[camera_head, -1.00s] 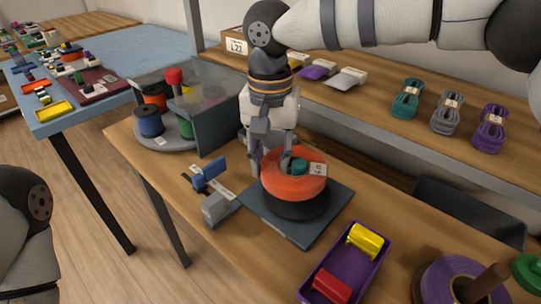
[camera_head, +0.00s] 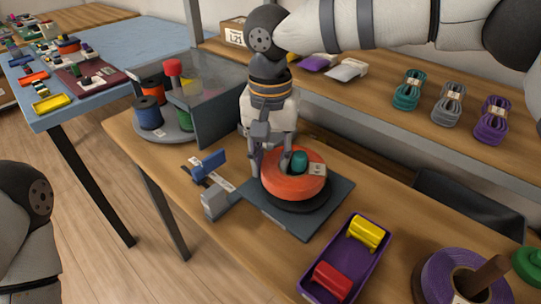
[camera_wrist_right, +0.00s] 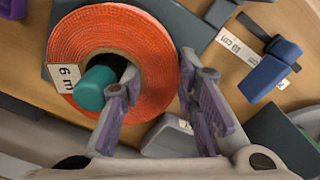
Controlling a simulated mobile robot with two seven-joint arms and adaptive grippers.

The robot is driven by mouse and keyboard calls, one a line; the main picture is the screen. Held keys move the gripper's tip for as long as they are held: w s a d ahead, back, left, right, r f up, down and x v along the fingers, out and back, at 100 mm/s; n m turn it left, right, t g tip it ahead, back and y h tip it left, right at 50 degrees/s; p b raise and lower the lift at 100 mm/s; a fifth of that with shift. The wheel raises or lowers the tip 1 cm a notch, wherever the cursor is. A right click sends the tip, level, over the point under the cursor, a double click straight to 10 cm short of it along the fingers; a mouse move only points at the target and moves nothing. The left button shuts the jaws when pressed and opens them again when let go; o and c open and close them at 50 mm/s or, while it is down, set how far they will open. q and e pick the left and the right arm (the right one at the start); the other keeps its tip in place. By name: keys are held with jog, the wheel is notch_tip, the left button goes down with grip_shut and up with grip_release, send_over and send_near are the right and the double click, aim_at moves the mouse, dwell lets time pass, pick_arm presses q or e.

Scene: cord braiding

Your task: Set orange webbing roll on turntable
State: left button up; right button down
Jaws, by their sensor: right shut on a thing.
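The orange webbing roll (camera_head: 293,184) has a white "6 m" label and is over a black round turntable (camera_head: 301,207) on a dark square plate (camera_head: 328,209). A teal post (camera_head: 300,160) stands up through its hole. My right gripper (camera_head: 270,165) is shut on the roll's wall. In the right wrist view, my right gripper (camera_wrist_right: 160,95) has one finger inside the hole of the roll (camera_wrist_right: 80,30), beside the teal post (camera_wrist_right: 93,88), and the other outside. I cannot tell whether the roll touches the black disc. My left gripper is out of view.
A blue and grey clamp-like device (camera_head: 211,185) stands left of the plate. A purple tray (camera_head: 349,262) holds yellow and red pieces in front. A purple roll (camera_head: 440,277) sits at the lower right. A grey round stand (camera_head: 155,128) holds spools behind a panel.

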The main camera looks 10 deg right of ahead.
jog(key=shift+f, duration=0.3)
dwell(0.4)
jog(key=c, duration=1.2)
grip_release()
jog(key=shift+a, duration=0.1)
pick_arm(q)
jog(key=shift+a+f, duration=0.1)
pick_arm(e)
jog(key=shift+c, duration=0.6)
notch_tip(320, 180, up, 2)
jog(key=shift+r+p, duration=0.1)
jog(key=shift+p, duration=0.2)
jog(key=shift+o, duration=0.7)
jog(key=shift+r+p, duration=0.4)
jog(key=shift+r, duration=1.55)
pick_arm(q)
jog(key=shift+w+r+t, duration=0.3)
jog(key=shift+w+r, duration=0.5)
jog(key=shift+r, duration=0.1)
